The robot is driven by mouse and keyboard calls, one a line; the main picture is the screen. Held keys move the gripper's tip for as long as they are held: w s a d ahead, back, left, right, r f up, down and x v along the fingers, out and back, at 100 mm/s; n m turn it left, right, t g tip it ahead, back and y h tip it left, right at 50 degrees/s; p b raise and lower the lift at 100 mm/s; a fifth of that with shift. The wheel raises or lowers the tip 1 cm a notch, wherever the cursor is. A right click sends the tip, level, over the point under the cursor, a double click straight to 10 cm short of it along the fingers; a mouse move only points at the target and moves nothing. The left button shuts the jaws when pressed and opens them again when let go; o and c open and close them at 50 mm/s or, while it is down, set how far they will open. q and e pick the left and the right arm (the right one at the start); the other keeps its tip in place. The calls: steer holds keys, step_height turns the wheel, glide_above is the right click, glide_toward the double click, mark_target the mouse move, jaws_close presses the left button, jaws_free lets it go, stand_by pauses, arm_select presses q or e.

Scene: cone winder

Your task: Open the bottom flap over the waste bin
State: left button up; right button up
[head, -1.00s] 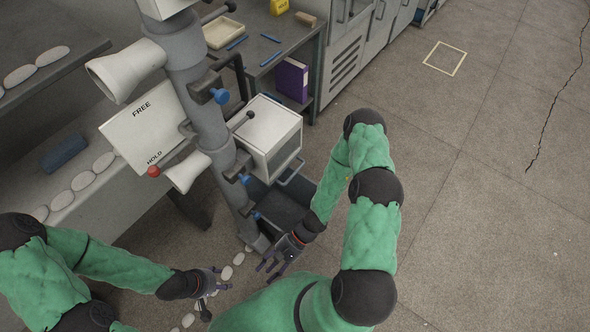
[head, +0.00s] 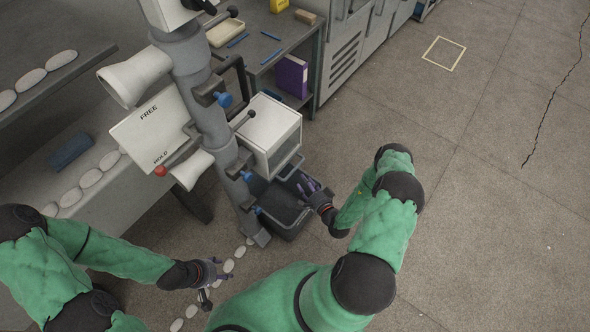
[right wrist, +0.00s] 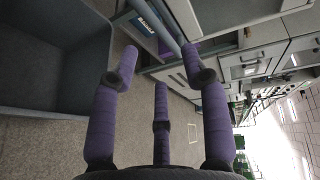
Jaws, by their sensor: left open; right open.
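The white box (head: 262,130) with a glazed side is mounted on the grey column, above the dark grey waste bin (head: 292,229) on the floor. A grey bar handle (head: 292,167) shows at the box's lower edge; I cannot make out the flap itself clearly. My right gripper (head: 310,185) is open and empty, over the bin's right side, just below and right of the handle. In the right wrist view its purple fingers (right wrist: 160,90) are spread, with the bin (right wrist: 85,70) at left.
The grey column (head: 205,110) carries white cones, blue knobs and a FREE/HOLD panel (head: 150,130). A bench (head: 262,50) with a purple binder (head: 291,77) stands behind. The floor to the right is clear.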

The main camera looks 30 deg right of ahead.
mark_target(295, 170)
steer(key=w, duration=0.3)
steer(key=w+f+b, duration=0.1)
steer(key=w, duration=0.1)
steer(key=w+b, duration=0.1)
steer(key=w, duration=0.2)
steer(key=shift+w+f, duration=0.3)
steer(key=shift+w, duration=0.05)
jaws_close()
